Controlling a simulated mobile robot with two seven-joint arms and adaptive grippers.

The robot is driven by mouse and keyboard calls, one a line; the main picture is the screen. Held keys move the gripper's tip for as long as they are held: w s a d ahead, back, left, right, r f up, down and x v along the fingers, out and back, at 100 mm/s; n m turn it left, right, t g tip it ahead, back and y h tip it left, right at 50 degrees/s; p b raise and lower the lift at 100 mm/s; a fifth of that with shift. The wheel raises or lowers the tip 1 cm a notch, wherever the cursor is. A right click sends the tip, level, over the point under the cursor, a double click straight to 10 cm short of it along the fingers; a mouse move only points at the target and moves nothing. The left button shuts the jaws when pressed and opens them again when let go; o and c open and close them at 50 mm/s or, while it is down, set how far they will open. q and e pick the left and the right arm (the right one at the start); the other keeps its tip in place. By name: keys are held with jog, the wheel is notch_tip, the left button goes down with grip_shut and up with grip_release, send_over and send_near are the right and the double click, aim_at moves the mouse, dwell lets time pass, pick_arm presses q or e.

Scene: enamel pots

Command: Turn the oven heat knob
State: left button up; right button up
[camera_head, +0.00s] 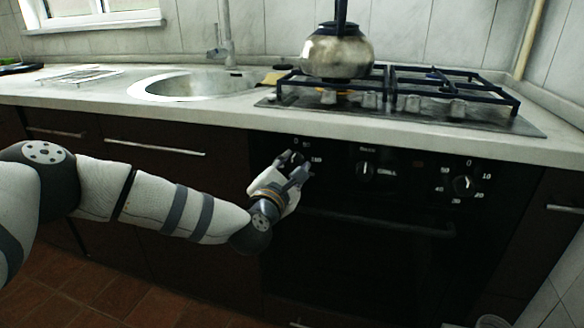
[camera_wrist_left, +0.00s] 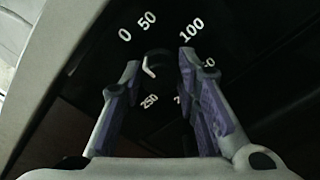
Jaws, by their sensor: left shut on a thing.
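The oven heat knob (camera_wrist_left: 156,64) is a dark round knob with a white mark, in the left wrist view. Numbers from 0 and 50 to 250 are printed around it on the black oven panel. My left gripper (camera_head: 294,166) is at the left end of that panel in the head view, its fingers on either side of the knob. In the left wrist view, my left gripper (camera_wrist_left: 158,62) is shut on the knob, with a finger at each side. The fingers partly cover the scale. My right gripper is not in view.
The grill knob (camera_head: 366,169) and a timer knob (camera_head: 463,184) are to the right on the same panel. The oven door handle (camera_head: 385,224) runs below. Above are the worktop edge (camera_head: 230,115), the gas hob (camera_head: 450,112) and a metal kettle (camera_head: 337,55).

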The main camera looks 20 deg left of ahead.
pick_arm(q)
jog(key=shift+r, duration=0.15)
jog(key=o, duration=1.2)
jog(key=shift+c, duration=0.2)
jog(key=s, duration=1.2)
